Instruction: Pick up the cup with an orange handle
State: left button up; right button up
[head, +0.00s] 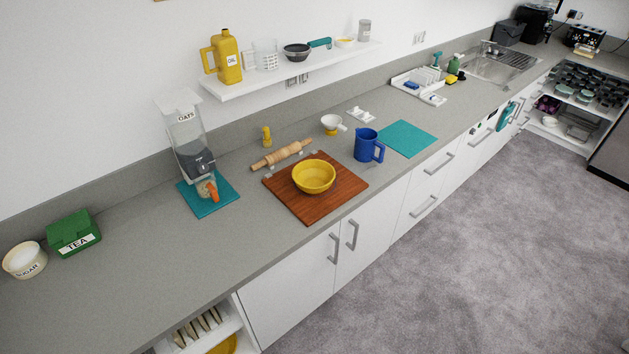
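A small cup with an orange handle (208,188) stands on a teal mat (222,207) on the grey counter. It sits directly below the clear oats dispenser (186,134), and its orange handle faces right and toward the counter's front. The cup's contents are too small to tell. Neither of my grippers shows in the head view.
A wooden board (340,195) with a yellow bowl (314,176) lies to the right, with a rolling pin (281,155) behind it. A green tea box (74,232) and a sugar bowl (25,260) stand left. The counter in front of the teal mat is clear.

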aim_at(206, 186)
jog(key=z, duration=0.9)
jog(key=i, duration=1.5)
jog(key=u, duration=2.6)
